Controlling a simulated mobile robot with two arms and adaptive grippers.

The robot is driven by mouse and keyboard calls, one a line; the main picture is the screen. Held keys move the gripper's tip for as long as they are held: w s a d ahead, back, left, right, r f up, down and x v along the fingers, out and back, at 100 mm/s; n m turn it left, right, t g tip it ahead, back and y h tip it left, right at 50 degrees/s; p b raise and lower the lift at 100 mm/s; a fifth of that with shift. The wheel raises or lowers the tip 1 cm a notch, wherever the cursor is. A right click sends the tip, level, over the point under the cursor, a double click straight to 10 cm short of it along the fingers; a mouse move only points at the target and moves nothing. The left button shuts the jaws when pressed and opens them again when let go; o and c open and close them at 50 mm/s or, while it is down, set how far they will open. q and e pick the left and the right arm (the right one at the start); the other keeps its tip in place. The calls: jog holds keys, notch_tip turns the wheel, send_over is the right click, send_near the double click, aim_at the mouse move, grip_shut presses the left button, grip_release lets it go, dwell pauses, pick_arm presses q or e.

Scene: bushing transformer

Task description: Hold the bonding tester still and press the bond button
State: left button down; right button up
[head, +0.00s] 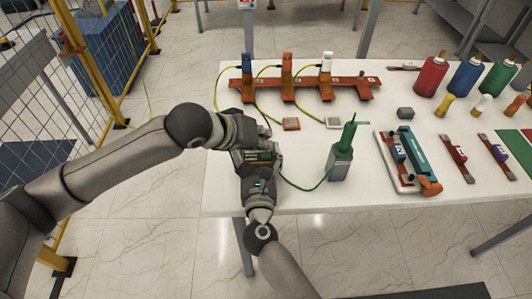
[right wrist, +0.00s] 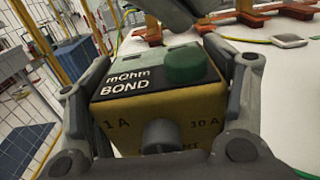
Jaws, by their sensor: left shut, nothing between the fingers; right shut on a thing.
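The bonding tester is a yellow box with a black "mOhm BOND" label (right wrist: 135,85), a round green button (right wrist: 186,65) on its top and a dark knob (right wrist: 160,136) between the 1 A and 10 A marks. My right gripper (right wrist: 163,98) is shut on it, one finger on each side. In the head view the tester (head: 261,156) is at the table's left edge, largely hidden by my grippers. My left gripper (head: 262,132) is shut and empty just beyond it. A dark part of it shows above the button in the right wrist view, apparently not touching it.
A green cable (head: 305,188) runs to a grey holder (head: 340,168) with a green probe. A red-brown rail (head: 310,86) with bushings and yellow wires stands behind. A teal-handled tool (head: 412,155), bottles and small parts fill the right.

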pick_arm(q)
jog(key=shift+f, duration=0.15)
jog(key=shift+f, duration=0.25)
jog(key=shift+f, duration=0.5)
dwell(0.7)
dwell(0.3)
jog(key=shift+r, duration=0.9)
jog(key=shift+r, duration=2.55)
pick_arm(e)
jog(key=o, duration=1.5)
jog(key=shift+c, duration=0.2)
